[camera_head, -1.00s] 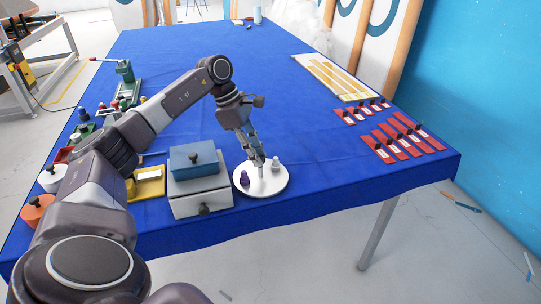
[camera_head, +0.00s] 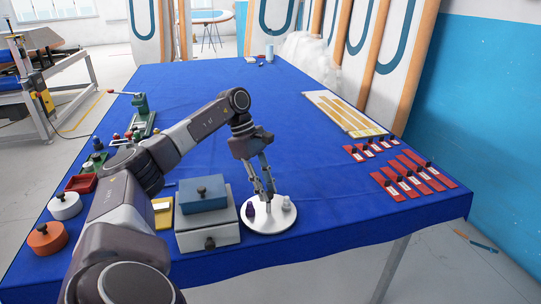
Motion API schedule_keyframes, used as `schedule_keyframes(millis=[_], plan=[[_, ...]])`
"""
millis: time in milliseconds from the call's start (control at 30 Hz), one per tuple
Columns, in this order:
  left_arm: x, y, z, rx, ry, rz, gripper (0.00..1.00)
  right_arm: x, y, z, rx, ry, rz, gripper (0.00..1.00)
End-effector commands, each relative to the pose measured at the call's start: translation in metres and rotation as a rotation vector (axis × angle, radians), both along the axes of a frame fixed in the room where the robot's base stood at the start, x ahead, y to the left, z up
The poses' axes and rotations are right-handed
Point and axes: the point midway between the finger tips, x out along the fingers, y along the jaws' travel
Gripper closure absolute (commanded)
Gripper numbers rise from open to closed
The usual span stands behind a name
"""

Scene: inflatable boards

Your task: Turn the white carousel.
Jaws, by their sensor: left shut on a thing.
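The white carousel (camera_head: 272,226) is a round white disc on the blue table near its front edge. A small purple bottle (camera_head: 250,212) stands on its left side and a pale grey bottle (camera_head: 286,203) on its right. My left gripper (camera_head: 268,202) points down over the disc between the two bottles, its fingers shut on the carousel near its middle. The exact part between the fingertips is too small to make out. My right gripper is not in view.
A grey box with a blue lidded box (camera_head: 203,193) on top stands close left of the carousel. White (camera_head: 65,206) and orange (camera_head: 46,237) round containers lie at the left edge. Red racks (camera_head: 413,177) and a yellow-striped board (camera_head: 345,114) are at right. The table centre is clear.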

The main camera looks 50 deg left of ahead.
Motion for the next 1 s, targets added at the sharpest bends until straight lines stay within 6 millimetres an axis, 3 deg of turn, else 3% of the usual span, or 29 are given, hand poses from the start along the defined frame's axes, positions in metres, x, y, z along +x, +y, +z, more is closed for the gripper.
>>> schedule_keyframes(millis=[467,500,633,1000], plan=[[-0.0004,0.0019,0.0015,0.0,-0.004,-0.003,1.0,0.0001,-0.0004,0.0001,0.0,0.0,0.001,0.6],[-0.0004,0.0019,0.0016,0.0,-0.004,-0.003,0.76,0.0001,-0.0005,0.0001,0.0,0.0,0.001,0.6],[-0.0006,0.0018,0.0012,0.0,-0.004,-0.003,0.61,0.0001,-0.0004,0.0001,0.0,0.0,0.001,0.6],[-0.0009,0.0029,0.0041,0.0,-0.003,-0.003,0.6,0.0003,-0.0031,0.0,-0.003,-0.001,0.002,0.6]])
